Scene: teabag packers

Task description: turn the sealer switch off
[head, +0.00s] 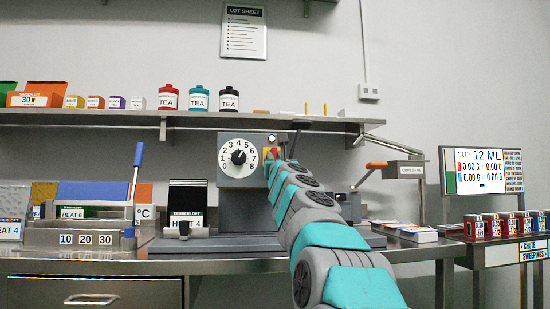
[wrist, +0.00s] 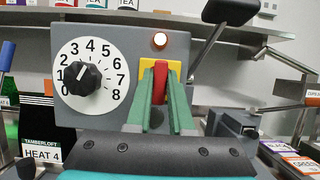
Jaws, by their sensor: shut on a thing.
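The sealer (head: 226,150) is a grey box with a numbered dial on its front. It also fills the middle of the wrist view (wrist: 190,60). Its red switch (wrist: 160,80) sits on a yellow plate (wrist: 174,68), right of the dial; the switch also shows small in the head view (head: 274,153). A lamp (wrist: 160,40) above the switch glows orange-white. My gripper (wrist: 160,92) has its green fingers on either side of the red switch, shut on it. The fingers cover the lower part of the switch and plate. In the head view my arm hides most of the gripper.
The black dial knob (wrist: 83,78) is close to the left of my fingers. A dark lever (wrist: 215,40) rises just right of the switch. A metal shelf (head: 190,120) with tea tins runs behind. A HEAT 4 pack (head: 187,215) stands left of the sealer.

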